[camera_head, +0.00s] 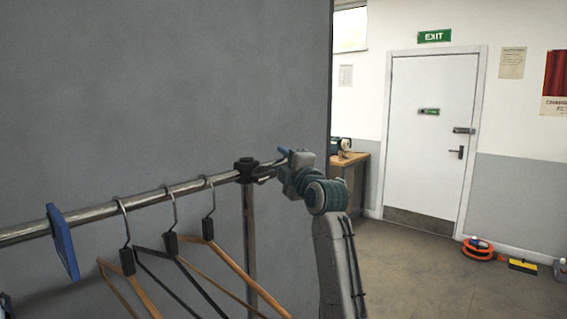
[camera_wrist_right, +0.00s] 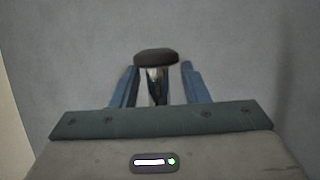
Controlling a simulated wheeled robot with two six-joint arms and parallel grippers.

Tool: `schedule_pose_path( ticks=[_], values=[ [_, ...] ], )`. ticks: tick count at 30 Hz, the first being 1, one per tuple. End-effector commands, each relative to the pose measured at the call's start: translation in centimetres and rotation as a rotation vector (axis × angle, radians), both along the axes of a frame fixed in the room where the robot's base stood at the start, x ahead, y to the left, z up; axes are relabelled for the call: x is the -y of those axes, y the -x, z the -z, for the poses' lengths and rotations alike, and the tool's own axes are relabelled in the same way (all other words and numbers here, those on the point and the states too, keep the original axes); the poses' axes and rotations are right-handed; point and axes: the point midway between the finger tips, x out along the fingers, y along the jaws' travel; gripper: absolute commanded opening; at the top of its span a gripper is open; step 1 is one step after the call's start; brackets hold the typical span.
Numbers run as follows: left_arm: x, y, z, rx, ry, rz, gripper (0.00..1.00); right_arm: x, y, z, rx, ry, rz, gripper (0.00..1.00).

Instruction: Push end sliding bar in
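A metal clothes rail (camera_head: 150,196) runs from the left edge to a black clamp joint (camera_head: 246,168) on an upright post. The sliding end bar with its black cap (camera_wrist_right: 156,57) stands between my right gripper's blue fingers in the right wrist view. Gaps show on both sides of the bar's metal shaft (camera_wrist_right: 157,86). My right gripper (camera_wrist_right: 160,85) is open around it, and in the head view it (camera_head: 284,155) is at the rail's right end, where it hides most of the bar. A small dark and blue part at the bottom left corner may be my left gripper.
Several hangers (camera_head: 208,228) hang from the rail left of the post. A blue divider plate (camera_head: 62,242) sits on the rail further left. A grey partition (camera_head: 170,80) stands behind. A wooden cabinet (camera_head: 352,180) is beyond my right arm. Open floor (camera_head: 440,275) lies to the right.

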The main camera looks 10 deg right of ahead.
Motion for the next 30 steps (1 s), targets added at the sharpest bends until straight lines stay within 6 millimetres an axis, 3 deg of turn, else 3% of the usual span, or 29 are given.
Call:
schedule_pose_path(
  ticks=[11, 24, 30],
  values=[
    [0.0, 0.0, 0.5, -0.001, 0.0, 0.0, 0.36, 0.2, 0.7, 0.2, 0.003, 0.0, 0.0, 0.41],
    [0.0, 0.1, 3.9, -0.003, 0.0, 0.0, 0.36, 2.3, 8.2, 1.9, 0.003, 0.001, 0.002, 0.41],
    [0.0, -0.3, 4.2, 0.002, 0.0, 0.0, 0.36, 2.8, 10.0, 2.0, 0.001, 0.0, 0.0, 0.41]
  ],
)
